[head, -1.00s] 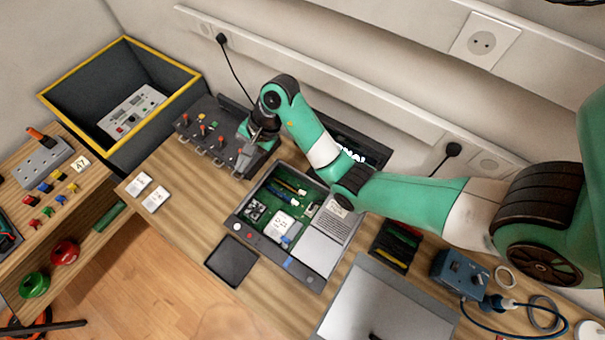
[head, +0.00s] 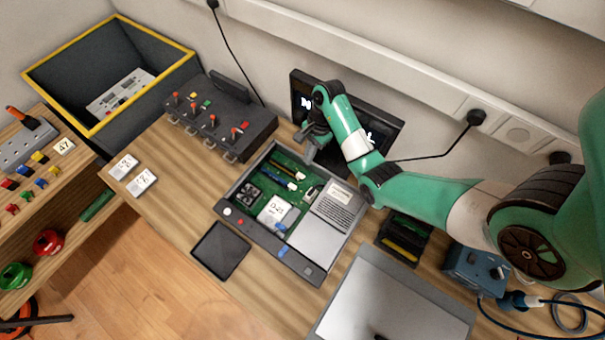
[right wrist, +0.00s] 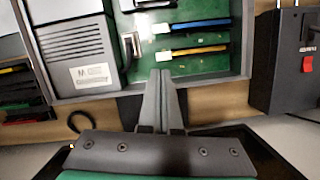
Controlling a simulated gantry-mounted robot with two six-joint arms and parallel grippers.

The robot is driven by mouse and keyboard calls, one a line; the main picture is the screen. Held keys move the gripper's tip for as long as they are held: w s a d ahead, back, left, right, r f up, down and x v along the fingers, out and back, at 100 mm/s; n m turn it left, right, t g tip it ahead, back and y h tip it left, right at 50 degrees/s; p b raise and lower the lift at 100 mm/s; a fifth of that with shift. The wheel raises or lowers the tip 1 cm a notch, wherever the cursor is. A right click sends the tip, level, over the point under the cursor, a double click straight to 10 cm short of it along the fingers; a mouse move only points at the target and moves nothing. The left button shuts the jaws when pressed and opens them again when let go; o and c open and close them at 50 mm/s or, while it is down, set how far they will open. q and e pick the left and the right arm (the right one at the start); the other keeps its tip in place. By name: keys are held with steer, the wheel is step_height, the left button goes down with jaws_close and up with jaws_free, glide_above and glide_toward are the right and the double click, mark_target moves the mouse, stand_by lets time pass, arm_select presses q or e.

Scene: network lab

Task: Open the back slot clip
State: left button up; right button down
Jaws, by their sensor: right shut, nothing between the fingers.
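The open case (head: 240,222) holds a green board (head: 262,162) with two long slots. The back slot (right wrist: 195,52) is yellow and the one in front of it is blue (right wrist: 197,26). In the right wrist view, the back slot's white clip (right wrist: 162,56) is at its left end, just beyond my fingertips. My right gripper (right wrist: 160,76) is shut and empty, over the case's back edge. In the head view the right gripper (head: 310,156) is above the back of the board. I cannot tell whether it touches the clip. My left gripper is not in view.
A grey power unit (right wrist: 87,56) fills the case's right side in the head view. A dark switch box (head: 222,115) stands left of the case. A monitor (head: 345,110) stands behind it.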

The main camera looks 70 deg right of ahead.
mark_target(302, 177)
steer(key=b+x, duration=0.7)
stand_by(0.5)
